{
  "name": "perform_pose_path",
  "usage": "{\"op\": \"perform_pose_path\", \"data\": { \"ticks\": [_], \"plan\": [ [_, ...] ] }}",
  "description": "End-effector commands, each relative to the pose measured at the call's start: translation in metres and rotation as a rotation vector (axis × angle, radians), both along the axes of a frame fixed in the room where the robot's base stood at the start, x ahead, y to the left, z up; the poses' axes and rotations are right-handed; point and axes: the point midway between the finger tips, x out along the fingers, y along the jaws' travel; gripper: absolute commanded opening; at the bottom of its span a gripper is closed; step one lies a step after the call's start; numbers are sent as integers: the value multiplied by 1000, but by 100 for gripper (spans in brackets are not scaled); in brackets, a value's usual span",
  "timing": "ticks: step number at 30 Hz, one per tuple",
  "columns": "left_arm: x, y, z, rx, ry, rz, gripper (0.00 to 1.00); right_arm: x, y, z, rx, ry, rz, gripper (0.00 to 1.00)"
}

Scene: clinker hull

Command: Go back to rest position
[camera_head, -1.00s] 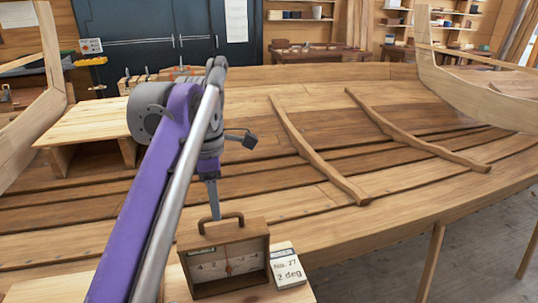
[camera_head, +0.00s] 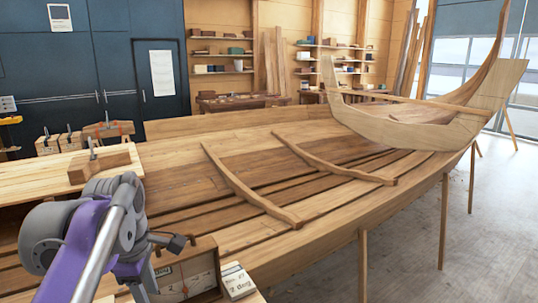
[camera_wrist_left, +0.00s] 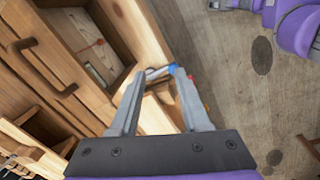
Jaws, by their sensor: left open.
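My left gripper (camera_head: 143,288) is low at the left in the head view, in front of the wooden gauge box (camera_head: 205,250). Its fingertips are cut off or hidden there. In the left wrist view the gripper's two fingers (camera_wrist_left: 160,80) are spread apart with nothing held between them. The gauge box, with a handle and a pale dial, also shows at the upper left of the wrist view (camera_wrist_left: 118,50). My right gripper is not in view.
The planked hull (camera_head: 330,195) with two curved ribs fills the middle. A wooden block (camera_head: 100,165) lies on a board at the left. Small blue and red items (camera_wrist_left: 173,70) show past the fingertips in the wrist view. Clear floor (camera_head: 480,240) lies at the right.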

Motion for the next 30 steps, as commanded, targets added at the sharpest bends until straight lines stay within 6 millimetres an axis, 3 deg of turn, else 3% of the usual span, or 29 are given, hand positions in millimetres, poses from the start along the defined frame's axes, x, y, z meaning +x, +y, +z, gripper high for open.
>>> {"op": "perform_pose_path", "data": {
  "ticks": [5,12,18,30],
  "plan": [
    [-24,-18,-59,86,-107,-462,47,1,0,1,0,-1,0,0],
    [-74,-41,-161,302,-243,-1151,47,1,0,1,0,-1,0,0],
    [-107,-51,-220,470,-293,-1521,47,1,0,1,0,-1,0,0],
    [-110,-52,-226,491,-298,-1563,47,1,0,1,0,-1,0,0]
  ]
}}
